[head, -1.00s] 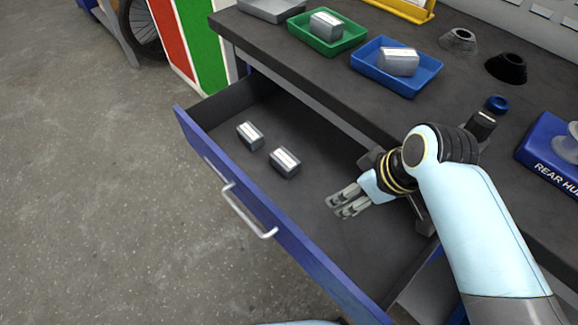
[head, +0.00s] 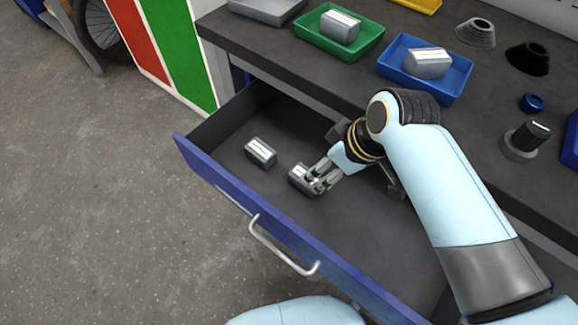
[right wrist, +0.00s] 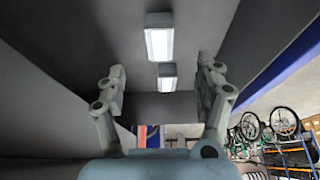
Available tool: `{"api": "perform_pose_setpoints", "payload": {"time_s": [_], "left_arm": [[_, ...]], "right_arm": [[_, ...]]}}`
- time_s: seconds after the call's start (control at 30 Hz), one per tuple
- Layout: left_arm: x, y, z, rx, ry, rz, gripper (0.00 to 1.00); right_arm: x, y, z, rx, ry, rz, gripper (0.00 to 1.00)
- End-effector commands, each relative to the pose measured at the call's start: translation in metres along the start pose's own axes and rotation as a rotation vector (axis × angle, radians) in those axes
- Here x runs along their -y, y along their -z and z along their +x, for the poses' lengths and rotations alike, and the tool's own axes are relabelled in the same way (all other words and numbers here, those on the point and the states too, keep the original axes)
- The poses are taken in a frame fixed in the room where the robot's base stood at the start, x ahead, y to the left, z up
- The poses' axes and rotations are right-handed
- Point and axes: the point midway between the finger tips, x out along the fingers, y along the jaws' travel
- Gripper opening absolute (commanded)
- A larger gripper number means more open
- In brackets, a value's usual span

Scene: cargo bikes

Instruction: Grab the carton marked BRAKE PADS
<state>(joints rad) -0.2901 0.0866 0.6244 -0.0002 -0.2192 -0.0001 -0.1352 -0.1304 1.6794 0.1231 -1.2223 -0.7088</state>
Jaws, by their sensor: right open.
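Two small grey cartons with white labels lie in the open drawer, one farther left (head: 261,152) and one nearer my right gripper (head: 297,176). The print on the labels is too small to read, so I cannot tell which is marked BRAKE PADS. My right gripper (head: 322,178) is open, its fingertips at the right side of the nearer carton and partly covering it. In the right wrist view the fingers stand wide apart, with the larger-looking carton (right wrist: 158,38) and the smaller-looking one (right wrist: 167,77) in the gap's direction. My left gripper is not in view.
The drawer's blue front (head: 222,182) with its handle borders the left. Above the drawer, the bench holds a green tray (head: 312,36) and a blue tray (head: 400,76), each with a similar carton. Dark cones (head: 528,58) stand to the right. The drawer's near end is bare.

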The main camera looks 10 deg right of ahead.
Motion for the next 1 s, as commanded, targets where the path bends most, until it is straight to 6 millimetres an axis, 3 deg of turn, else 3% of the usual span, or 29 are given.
{"api": "perform_pose_setpoints", "payload": {"time_s": [0.17,0.4,0.7,1.0], "left_arm": [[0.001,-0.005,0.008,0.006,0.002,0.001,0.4],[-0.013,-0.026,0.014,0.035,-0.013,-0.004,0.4],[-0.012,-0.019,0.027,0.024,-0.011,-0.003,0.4],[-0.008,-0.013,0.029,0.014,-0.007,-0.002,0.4]], "right_arm": [[0.001,-0.001,0.026,0.002,0.002,0.001,0.7],[0.0,0.0,0.055,0.001,0.001,0.0,0.7],[0.0,0.004,0.096,0.002,0.001,0.0,0.7],[0.0,0.004,0.107,0.001,0.0,0.0,0.7]]}}
